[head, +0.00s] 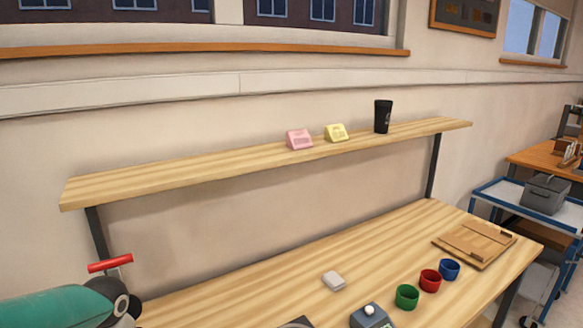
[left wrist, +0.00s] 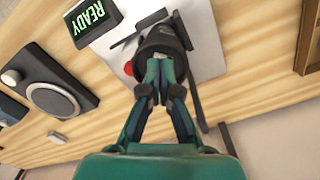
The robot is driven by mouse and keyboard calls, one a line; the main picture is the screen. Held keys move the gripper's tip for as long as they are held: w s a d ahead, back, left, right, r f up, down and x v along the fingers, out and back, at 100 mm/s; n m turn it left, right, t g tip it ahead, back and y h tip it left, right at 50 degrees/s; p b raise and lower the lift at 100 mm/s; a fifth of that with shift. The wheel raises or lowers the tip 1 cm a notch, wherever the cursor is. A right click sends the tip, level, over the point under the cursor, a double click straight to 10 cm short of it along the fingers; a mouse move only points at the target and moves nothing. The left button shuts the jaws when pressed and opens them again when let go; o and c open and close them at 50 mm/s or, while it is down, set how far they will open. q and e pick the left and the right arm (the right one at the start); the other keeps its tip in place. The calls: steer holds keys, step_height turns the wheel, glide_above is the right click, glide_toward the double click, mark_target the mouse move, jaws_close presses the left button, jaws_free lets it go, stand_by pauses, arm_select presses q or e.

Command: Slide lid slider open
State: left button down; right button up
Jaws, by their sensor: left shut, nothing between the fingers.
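My left gripper (left wrist: 157,88) shows in the left wrist view, its narrow teal fingers shut and empty. The fingertips are at a black rounded part (left wrist: 160,42) on a pale plate (left wrist: 205,45); I cannot tell whether they touch it. A red round part (left wrist: 129,68) shows beside it, and a black display (left wrist: 94,20) reads READY. In the head view my teal left arm (head: 60,302) is at the lower left, below a red bar (head: 110,262); the fingers are hidden there. I cannot tell which part is the lid slider. My right gripper is not in view.
On the wooden table (head: 240,278) are a white block (head: 334,281), green (head: 407,297), red (head: 430,280) and blue (head: 449,269) cups, a grey dial device (head: 370,315) and a wooden board (head: 474,244). A shelf (head: 220,168) runs above. The table's back middle is clear.

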arm_select(q)
steer(key=shift+f+b, duration=0.6)
steer(key=shift+f, duration=0.25)
steer(key=shift+d, duration=0.15)
stand_by(0.7)
steer(key=shift+r, duration=0.1)
steer(key=shift+r+p, duration=2.85)
steer(key=shift+r, duration=0.65)
